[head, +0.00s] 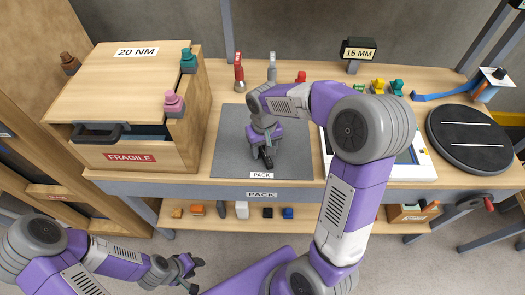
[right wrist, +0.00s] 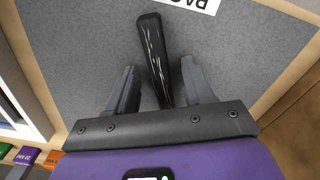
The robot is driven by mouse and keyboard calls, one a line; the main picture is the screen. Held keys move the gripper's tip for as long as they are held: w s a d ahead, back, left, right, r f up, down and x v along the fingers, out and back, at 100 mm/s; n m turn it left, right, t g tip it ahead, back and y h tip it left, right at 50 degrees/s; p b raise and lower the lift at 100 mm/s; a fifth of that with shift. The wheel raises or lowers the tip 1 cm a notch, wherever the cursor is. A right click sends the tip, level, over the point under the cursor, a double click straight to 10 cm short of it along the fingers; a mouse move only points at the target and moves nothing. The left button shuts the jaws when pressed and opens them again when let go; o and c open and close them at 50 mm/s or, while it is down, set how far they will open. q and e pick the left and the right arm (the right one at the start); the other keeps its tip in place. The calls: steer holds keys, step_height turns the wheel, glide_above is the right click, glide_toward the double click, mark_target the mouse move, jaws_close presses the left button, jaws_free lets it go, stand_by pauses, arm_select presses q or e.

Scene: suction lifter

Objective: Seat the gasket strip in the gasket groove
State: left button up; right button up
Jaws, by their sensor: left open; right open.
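A black, glossy elongated piece (right wrist: 152,45) lies on the grey mat labelled PACK (head: 230,135). I cannot tell whether it is the gasket strip. My right gripper (head: 263,152) is above the mat, pointing down, its open fingers on either side of the black piece in the right wrist view (right wrist: 160,72). Contact is not clear. My left gripper (head: 193,268) is open and empty in front of the bench, low at the left. No gasket groove can be made out; a white-framed panel (head: 424,163) with a blue area is partly hidden behind my right arm.
A wooden cabinet (head: 120,85) with a drawer marked FRAGILE stands at the left. A black round disc (head: 470,155) with white lines is at the right, near a blue strip (head: 445,96). Red and grey clamps (head: 239,72) stand behind the mat. A lower shelf holds small blocks.

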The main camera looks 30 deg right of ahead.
steer(key=shift+r, duration=0.1)
jaws_close()
steer(key=shift+r, duration=0.1)
